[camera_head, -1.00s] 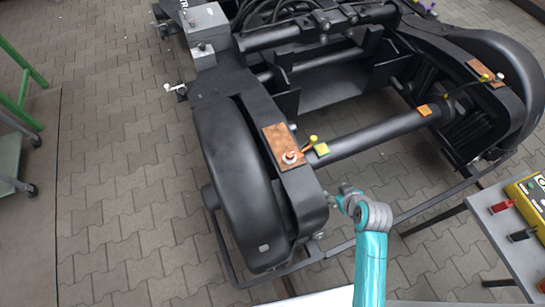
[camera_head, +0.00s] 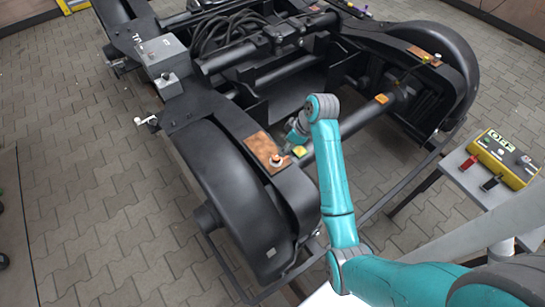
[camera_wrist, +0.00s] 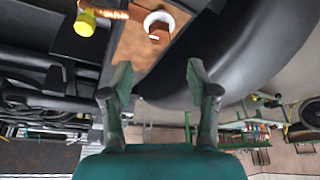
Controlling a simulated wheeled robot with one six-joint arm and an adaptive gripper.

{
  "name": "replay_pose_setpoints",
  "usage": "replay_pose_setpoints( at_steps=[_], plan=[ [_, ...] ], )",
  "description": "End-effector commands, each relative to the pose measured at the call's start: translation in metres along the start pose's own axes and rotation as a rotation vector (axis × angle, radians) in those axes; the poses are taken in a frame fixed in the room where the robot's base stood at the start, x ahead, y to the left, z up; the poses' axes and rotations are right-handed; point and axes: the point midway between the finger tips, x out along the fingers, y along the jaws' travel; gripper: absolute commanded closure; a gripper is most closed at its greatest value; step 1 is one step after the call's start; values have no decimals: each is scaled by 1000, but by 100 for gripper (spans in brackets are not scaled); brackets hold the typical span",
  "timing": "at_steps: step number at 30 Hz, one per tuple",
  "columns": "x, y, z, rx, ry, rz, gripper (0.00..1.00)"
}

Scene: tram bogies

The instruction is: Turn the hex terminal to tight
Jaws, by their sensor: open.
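The hex terminal (camera_head: 276,158) sits on a copper plate (camera_head: 257,145) on top of the near black bogie frame. In the wrist view the terminal (camera_wrist: 158,24) shows at the top as a copper-coloured piece with a white ring, beside a yellow knob (camera_wrist: 85,23) on a copper lever. My gripper (camera_wrist: 158,78) is open and empty, its two fingers spread below the terminal in that picture and apart from it. In the head view my gripper (camera_head: 288,147) is close to the right of the terminal, small and partly hidden by my wrist.
The black wheel cover (camera_head: 225,195) curves away to the left. A second copper plate (camera_head: 425,55) is on the far side. A table with a yellow control box (camera_head: 505,155) stands at right.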

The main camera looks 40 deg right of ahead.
Motion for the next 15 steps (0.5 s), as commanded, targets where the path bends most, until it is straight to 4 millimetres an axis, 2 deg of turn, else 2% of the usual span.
replay_pose_setpoints(
  at_steps=[9,15],
  plan=[
    [56,-1,0,0,-2,-3,40],
    [82,-1,0,1,-1,-1,40]
  ],
)
